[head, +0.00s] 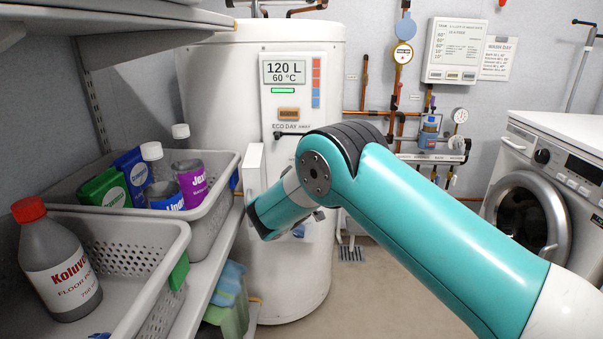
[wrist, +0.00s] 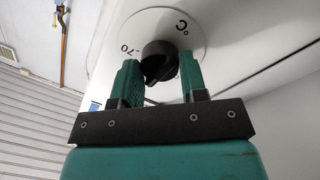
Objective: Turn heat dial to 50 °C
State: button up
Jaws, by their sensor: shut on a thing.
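The black heat dial knob (wrist: 158,52) sits on a round white scale plate (wrist: 150,22) in the wrist view. The plate shows "70" left of the knob and "°C" to the upper right; other marks are hidden or out of view. My gripper (wrist: 158,66) has one teal finger on each side of the knob and is shut on it. In the head view my arm covers the dial and the fingers. The water heater (head: 215,90) is a white tank with a display (head: 285,70) reading "120 L" and "60 °C".
A white panel (head: 253,168) stands out from the heater beside my wrist. At left, a shelf holds grey baskets (head: 215,210) with bottles and boxes, close to my arm. A washing machine (head: 540,190) stands at right. Some floor (head: 375,285) is clear between.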

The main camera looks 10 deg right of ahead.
jog(key=o, duration=0.9)
jog(key=b+v, duration=0.8)
jog(key=v, duration=0.9)
jog(key=shift+s+a, duration=0.15)
